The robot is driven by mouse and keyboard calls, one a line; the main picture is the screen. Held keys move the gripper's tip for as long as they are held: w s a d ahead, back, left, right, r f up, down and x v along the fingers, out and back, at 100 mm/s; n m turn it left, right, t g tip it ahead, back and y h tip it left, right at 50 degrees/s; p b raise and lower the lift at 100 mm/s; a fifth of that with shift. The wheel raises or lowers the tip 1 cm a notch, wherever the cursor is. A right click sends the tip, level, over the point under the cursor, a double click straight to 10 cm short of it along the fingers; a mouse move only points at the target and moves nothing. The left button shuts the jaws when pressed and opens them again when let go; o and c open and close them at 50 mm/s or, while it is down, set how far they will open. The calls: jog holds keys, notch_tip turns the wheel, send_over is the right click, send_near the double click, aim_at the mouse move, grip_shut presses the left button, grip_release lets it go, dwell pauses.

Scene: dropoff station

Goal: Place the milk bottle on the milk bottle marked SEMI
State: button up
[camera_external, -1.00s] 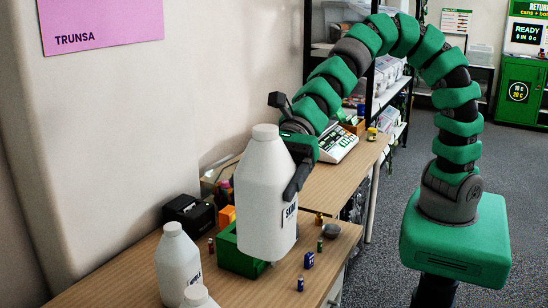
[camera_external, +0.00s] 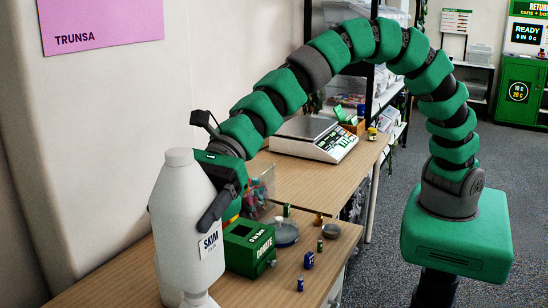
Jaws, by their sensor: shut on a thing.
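A large white milk bottle (camera_external: 180,225) with a SKIM label stands upright in my gripper (camera_external: 212,212), at the left of the view. My gripper is shut on its upper right side; one dark finger lies across the bottle above the label. The top of another white bottle (camera_external: 200,300) shows at the bottom edge, in front of the held bottle's base; its label is out of view. I see no label reading SEMI. I cannot tell what is under the held bottle.
A green DONATE box (camera_external: 248,250) stands just right of the bottle. Beside it are a clear tub of coloured things (camera_external: 256,193), a round dish (camera_external: 285,236) and several small cans and batteries. A scale (camera_external: 315,138) stands farther back.

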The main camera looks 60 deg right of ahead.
aim_at(169, 250)
jog(key=shift+f+b, duration=0.4)
jog(key=shift+f, duration=1.35)
jog(key=shift+f, duration=0.15)
jog(key=o, duration=0.9)
jog(key=shift+r, duration=0.25)
jog(key=v, duration=1.1)
jog(key=shift+d, duration=0.45)
